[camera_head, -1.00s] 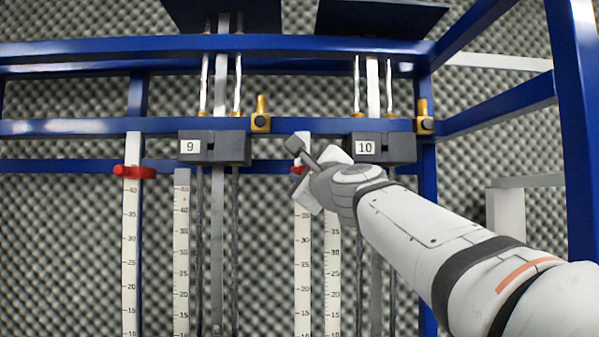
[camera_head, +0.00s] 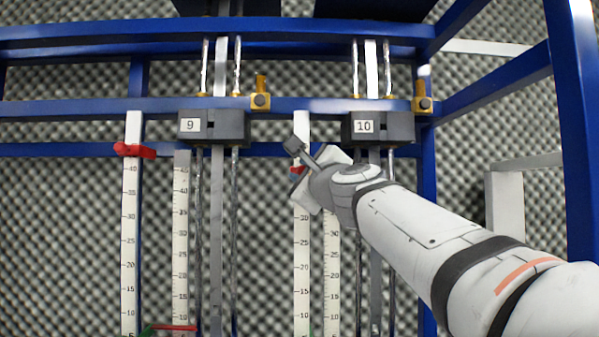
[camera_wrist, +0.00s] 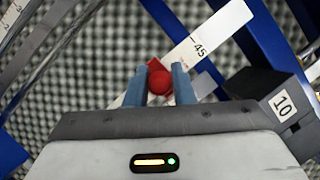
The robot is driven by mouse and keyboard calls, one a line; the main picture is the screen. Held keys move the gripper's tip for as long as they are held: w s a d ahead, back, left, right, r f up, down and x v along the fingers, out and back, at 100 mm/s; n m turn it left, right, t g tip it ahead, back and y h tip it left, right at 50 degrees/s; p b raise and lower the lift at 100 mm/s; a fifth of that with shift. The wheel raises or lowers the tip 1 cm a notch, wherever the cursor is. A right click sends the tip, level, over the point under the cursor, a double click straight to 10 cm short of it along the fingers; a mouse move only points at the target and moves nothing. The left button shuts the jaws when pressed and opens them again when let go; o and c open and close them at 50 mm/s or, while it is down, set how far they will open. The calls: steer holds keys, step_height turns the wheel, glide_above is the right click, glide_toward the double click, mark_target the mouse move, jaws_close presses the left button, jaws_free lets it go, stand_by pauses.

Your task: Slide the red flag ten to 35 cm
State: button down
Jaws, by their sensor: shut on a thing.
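The red flag (camera_wrist: 160,82) sits between my gripper's two blue-grey fingers in the wrist view, against a white scale (camera_wrist: 210,36). The 45 mark shows on the scale beyond the flag. In the head view a bit of this flag's red (camera_head: 296,171) shows beside my gripper (camera_head: 299,165), which is shut on it. My gripper covers the scale (camera_head: 302,235) there, so I cannot read the mark at the flag. The grey block labelled 10 (camera_head: 385,127) is just above and right of my gripper.
The block labelled 9 (camera_head: 221,127) is to the left. Another red flag (camera_head: 134,150) is high on the far-left scale (camera_head: 130,240). A red pointer (camera_head: 174,327) and a green one (camera_head: 146,330) show at the bottom left. Blue beams (camera_head: 330,105) cross behind, with vertical rods nearby.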

step_height(320, 180, down, 6)
steer(key=b, duration=0.4)
steer(key=shift+r, duration=0.2)
steer(key=c, duration=1.2)
jaws_free()
steer(key=shift+c, duration=0.2)
steer(key=shift+s, duration=0.1)
steer(key=b+v, duration=0.2)
steer(key=v, duration=0.5)
steer(key=shift+s, duration=0.4)
steer(key=shift+f, duration=0.1)
